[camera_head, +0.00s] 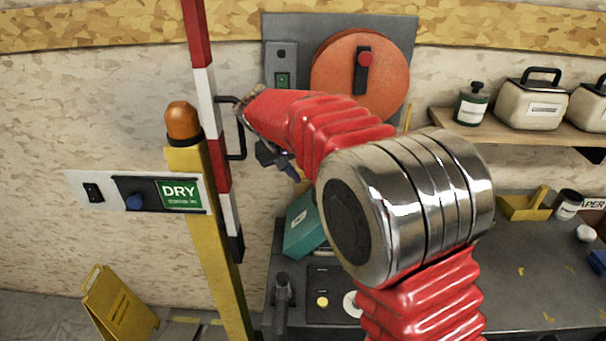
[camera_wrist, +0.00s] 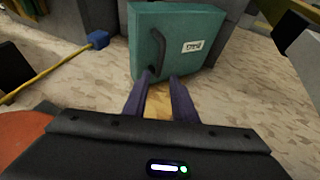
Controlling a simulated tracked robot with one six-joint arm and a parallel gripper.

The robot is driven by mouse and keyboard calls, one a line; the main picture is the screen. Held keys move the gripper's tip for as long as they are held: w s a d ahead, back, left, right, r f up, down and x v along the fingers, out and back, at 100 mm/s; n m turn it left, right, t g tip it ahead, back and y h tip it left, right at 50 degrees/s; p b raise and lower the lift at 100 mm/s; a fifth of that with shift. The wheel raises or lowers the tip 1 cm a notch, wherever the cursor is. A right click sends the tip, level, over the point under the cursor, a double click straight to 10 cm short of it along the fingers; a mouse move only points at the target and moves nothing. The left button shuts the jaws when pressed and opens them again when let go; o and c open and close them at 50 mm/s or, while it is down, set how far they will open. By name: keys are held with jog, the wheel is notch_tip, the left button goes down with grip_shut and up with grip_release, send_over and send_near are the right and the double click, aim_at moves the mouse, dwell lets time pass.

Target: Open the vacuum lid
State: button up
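A teal box-like piece (camera_head: 306,228) with a small pale label stands at the left end of the grey bench; it appears to be the vacuum lid. In the wrist view the teal lid (camera_wrist: 192,25) shows its label and a dark upright handle (camera_wrist: 157,50). My gripper (camera_head: 292,172) is above the teal piece in the head view, partly hidden by my red arm. In the wrist view my gripper (camera_wrist: 160,76) has its two purple fingers apart, with nothing clearly between them. The left fingertip overlaps the handle's lower end; I cannot tell whether they touch.
A red-and-white pole (camera_head: 205,95) and yellow post (camera_head: 205,240) with a DRY panel (camera_head: 180,194) stand left of my arm. An orange disc (camera_head: 335,75) is on the wall behind. The grey bench (camera_head: 530,265) extends right below a wooden shelf (camera_head: 510,131) with canisters.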

jog(key=shift+s+d+r, duration=0.25)
jog(key=shift+d, duration=0.1)
jog(key=shift+c, duration=1.4)
jog(key=shift+y, duration=0.5)
jog(key=s+d+r, duration=0.1)
jog(key=s+d, duration=0.1)
jog(key=s+d+r, duration=0.1)
jog(key=s+d, duration=0.1)
jog(key=s+d+r, duration=0.2)
jog(key=shift+s+d+r, duration=0.1)
jog(key=shift+s+d, duration=0.1)
jog(key=shift+s, duration=0.1)
grip_shut()
jog(key=s+d+y, duration=0.1)
jog(key=s+d, duration=0.2)
jog(key=s, duration=0.6)
jog(key=s+d+f+y, duration=0.1)
jog(key=s+d, duration=0.3)
jog(key=s, duration=0.6)
jog(key=s+d+f+t+y, duration=0.1)
jog(key=s+d, duration=0.3)
jog(key=s, duration=0.5)
jog(key=shift+s+f+m, duration=0.15)
jog(key=shift+s+m, duration=0.1)
jog(key=shift+m, duration=0.15)
